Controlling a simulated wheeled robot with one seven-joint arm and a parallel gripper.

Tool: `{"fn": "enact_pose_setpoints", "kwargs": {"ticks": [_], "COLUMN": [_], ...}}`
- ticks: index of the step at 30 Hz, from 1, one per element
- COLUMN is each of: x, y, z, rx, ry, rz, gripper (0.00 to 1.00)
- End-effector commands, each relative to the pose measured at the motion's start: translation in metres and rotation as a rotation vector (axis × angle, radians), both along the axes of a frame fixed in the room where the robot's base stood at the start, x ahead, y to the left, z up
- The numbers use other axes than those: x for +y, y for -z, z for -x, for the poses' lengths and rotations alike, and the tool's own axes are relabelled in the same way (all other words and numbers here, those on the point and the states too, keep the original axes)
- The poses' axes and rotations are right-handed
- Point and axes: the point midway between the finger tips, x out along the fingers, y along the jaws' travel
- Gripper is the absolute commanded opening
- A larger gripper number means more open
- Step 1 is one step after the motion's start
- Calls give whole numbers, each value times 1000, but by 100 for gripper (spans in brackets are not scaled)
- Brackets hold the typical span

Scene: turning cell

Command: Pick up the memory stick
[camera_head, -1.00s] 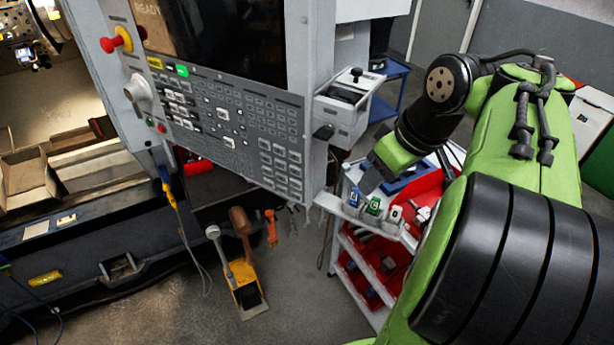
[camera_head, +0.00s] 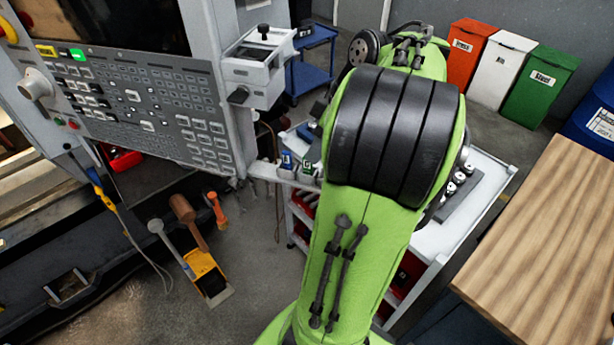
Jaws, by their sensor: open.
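I cannot make out a memory stick in the view. My gripper is hidden behind my own green and black arm, which fills the middle of the picture. The arm reaches over a white tool cart (camera_head: 432,240) and covers much of its top. Whether anything lies near the gripper cannot be seen.
The machine's control panel (camera_head: 150,112) with a grey bracket box (camera_head: 256,66) stands at left. Small labelled blue (camera_head: 287,161) and green (camera_head: 308,168) items sit at the cart's left edge. A wooden table (camera_head: 545,245) is at right; bins (camera_head: 500,68) and a blue trolley (camera_head: 305,68) stand behind.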

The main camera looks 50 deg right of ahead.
Motion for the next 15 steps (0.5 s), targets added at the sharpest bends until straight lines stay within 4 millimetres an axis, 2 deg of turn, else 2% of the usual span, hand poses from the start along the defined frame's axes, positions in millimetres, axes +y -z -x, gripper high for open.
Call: {"fn": "enact_pose_setpoints", "kwargs": {"ticks": [9, 15], "x": [0, 0], "y": [46, 49], "z": [-19, -21], "rx": [0, 2], "ry": [-2, -1], "rz": [1, 2], "gripper": [43, 43]}}
